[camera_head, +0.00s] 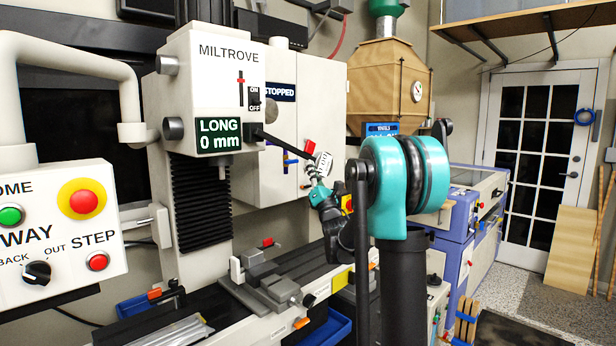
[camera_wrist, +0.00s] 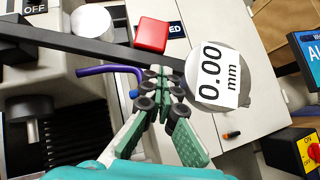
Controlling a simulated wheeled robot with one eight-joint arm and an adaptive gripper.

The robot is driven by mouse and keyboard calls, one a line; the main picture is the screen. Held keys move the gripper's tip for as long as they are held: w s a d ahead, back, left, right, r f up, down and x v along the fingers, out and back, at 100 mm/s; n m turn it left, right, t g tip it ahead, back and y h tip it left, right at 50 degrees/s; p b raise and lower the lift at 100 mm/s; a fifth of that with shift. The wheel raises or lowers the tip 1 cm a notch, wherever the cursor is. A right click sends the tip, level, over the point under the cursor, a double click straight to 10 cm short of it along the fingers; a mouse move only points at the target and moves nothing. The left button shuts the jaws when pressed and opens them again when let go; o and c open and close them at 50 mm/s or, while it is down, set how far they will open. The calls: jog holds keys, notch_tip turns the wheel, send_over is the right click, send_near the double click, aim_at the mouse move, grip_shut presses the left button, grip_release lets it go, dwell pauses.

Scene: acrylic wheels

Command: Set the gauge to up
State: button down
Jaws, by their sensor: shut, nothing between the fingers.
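The gauge (camera_wrist: 218,80) is a round grey dial with a white face reading 0.00 mm, carried on a dark bar (camera_wrist: 95,46). In the head view the gauge (camera_head: 325,165) is small and sits at the end of the dark bar, right of the MILTROVE machine. A curved purple lever (camera_wrist: 105,70) and a red block (camera_wrist: 152,34) show beside it. My gripper (camera_wrist: 160,72) is shut and empty. Its tips are just left of the gauge face, at the purple lever's right end; I cannot tell whether they touch. In the head view my gripper (camera_head: 318,185) is partly hidden by the gauge.
The MILTROVE machine (camera_head: 185,100) shows LONG 0 mm on its display (camera_head: 219,137). A vise (camera_head: 270,286) stands on the machine bed below. A white STOPPED cabinet (camera_head: 315,100) is close behind the gauge. A control box (camera_head: 60,225) is at the left.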

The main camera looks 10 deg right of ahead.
notch_tip(320, 180, up, 9)
jog(key=w+d+n+g+y, duration=0.2)
jog(key=d+n+g+y, duration=0.1)
jog(key=n+y, duration=0.6)
jog(key=shift+r+n+g+y, duration=0.2)
jog(key=shift+n+g+y, duration=0.3)
jog(key=shift+n, duration=0.6)
jog(key=shift+a, duration=0.1)
jog(key=shift+f, duration=0.15)
